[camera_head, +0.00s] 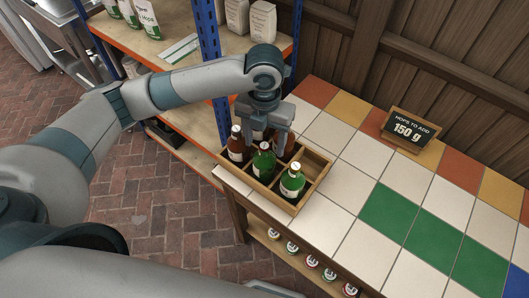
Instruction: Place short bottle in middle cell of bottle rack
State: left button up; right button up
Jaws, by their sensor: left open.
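The wooden bottle rack (316,183) stands at the near left end of the tiled counter. Its near row holds a brown bottle (236,149) at the left, a green bottle (264,164) in the middle and another green bottle (292,181) at the right. Brown glass shows behind them, partly hidden by my gripper. The far right cell looks empty. I cannot tell which bottle is the short one. My left gripper (263,134) is open and points down over the rack's back left part, its fingers close to the bottles. My right gripper is not in view.
A shelf unit with blue posts (209,48) stands close at the left, with bags (263,21) on it. A sign (405,130) reading 150 g stands at the counter's back by the wooden wall. Capped bottles (311,261) stand below the counter. The tiles right of the rack are clear.

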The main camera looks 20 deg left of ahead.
pick_arm(q)
jog(key=shift+r, duration=1.05)
